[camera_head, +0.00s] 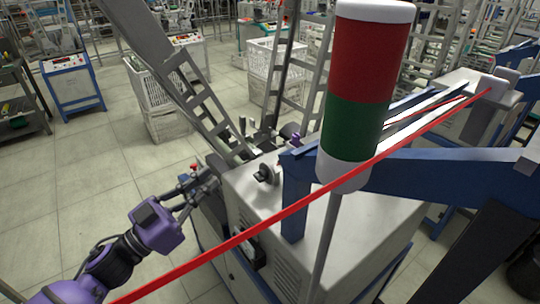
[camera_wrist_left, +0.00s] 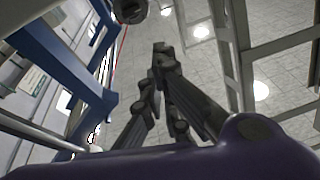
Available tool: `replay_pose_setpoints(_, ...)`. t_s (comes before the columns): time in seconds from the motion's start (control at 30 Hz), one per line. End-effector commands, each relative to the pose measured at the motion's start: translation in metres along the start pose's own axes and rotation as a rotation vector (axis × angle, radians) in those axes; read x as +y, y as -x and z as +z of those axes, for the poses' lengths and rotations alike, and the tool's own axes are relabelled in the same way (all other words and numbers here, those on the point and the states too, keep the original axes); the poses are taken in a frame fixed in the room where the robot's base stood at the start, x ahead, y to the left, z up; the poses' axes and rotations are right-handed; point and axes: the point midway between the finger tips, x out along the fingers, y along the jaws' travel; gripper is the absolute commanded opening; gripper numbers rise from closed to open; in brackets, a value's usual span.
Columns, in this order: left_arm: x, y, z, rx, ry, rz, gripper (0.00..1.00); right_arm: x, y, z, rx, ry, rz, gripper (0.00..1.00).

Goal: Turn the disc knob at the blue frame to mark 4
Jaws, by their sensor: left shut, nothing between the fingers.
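The disc knob (camera_head: 266,173) is a dark, round knob with a pale rim on the white machine top, just left of the blue frame (camera_head: 295,195). A dark round part, likely the same knob, shows at the top edge of the left wrist view (camera_wrist_left: 130,9). Its marks are too small to read. My left gripper (camera_head: 211,181) is shut and empty, left of the knob and apart from it. Its closed fingertips also show in the left wrist view (camera_wrist_left: 159,50). I cannot make out my right gripper.
A red and green signal lamp (camera_head: 362,90) on a pole stands in front of the blue frame. A red band (camera_head: 290,210) crosses the view diagonally. A metal ladder-like frame (camera_head: 205,110) rises behind the gripper. A red-tipped part (camera_head: 194,167) is near the fingers.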

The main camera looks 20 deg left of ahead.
Motion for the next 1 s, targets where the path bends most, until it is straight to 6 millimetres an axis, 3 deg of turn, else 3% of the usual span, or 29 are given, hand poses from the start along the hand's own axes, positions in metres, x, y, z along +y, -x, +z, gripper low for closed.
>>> replay_pose_setpoints(0.1,0.016,0.003,-0.005,0.027,0.107,0.064,0.0,-0.001,-0.001,0.006,-0.01,-0.002,-0.001,0.54)
replay_pose_setpoints(0.27,0.018,-0.005,-0.008,0.034,0.149,0.074,0.0,0.001,0.0,0.005,-0.009,0.0,-0.001,0.54)
replay_pose_setpoints(0.77,0.024,-0.103,-0.016,0.039,0.144,0.072,0.0,-0.003,0.009,-0.029,0.029,0.001,-0.012,0.54)
replay_pose_setpoints(0.83,0.026,-0.093,0.005,0.03,0.151,0.066,0.0,-0.005,0.009,-0.02,0.014,0.0,-0.015,0.54)
replay_pose_setpoints(1.0,0.028,-0.087,0.023,0.03,0.15,0.068,0.0,-0.006,0.008,-0.015,0.005,-0.003,-0.015,0.54)
